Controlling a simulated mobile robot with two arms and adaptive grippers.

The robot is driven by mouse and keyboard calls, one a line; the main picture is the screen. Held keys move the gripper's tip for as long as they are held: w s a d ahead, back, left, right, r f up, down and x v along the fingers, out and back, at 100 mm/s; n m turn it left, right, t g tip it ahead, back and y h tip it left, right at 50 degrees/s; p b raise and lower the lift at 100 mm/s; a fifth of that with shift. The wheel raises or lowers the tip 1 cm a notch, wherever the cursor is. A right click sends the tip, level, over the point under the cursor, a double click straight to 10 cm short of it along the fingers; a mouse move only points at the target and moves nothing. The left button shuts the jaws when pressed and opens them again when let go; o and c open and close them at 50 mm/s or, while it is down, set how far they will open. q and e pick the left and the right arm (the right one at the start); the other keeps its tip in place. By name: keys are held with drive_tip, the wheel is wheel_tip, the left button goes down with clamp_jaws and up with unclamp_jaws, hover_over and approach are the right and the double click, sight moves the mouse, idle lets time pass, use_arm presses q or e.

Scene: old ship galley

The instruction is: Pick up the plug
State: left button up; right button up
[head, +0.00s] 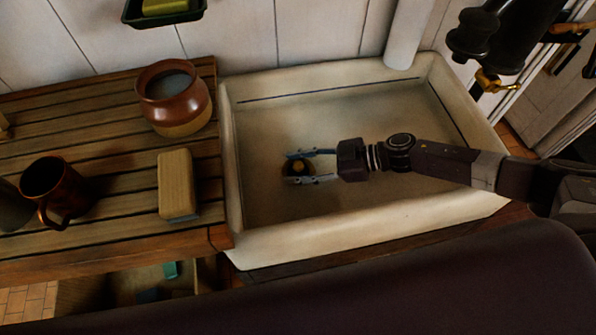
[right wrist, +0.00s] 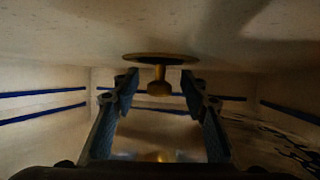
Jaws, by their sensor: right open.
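The plug is a dark round disc with a brass knob (head: 299,168), on the floor of the white sink (head: 350,232), towards its left side. In the right wrist view the plug (right wrist: 160,58) shows as a brass disc with its knob pointing at the camera's middle. My right gripper (head: 291,168) reaches in from the right and is open, one finger on each side of the knob. In the right wrist view its fingertips (right wrist: 159,84) flank the knob with gaps on both sides. My left gripper is not in view.
Sink walls rise around my right gripper. A dark fixture with a brass spout (head: 494,83) hangs over the right corner. On the slatted wooden board (head: 110,240) to the left are a brown pot (head: 172,100), a copper mug (head: 52,188) and a tan block (head: 176,182).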

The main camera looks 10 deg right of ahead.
clamp_jaws()
idle(0.4)
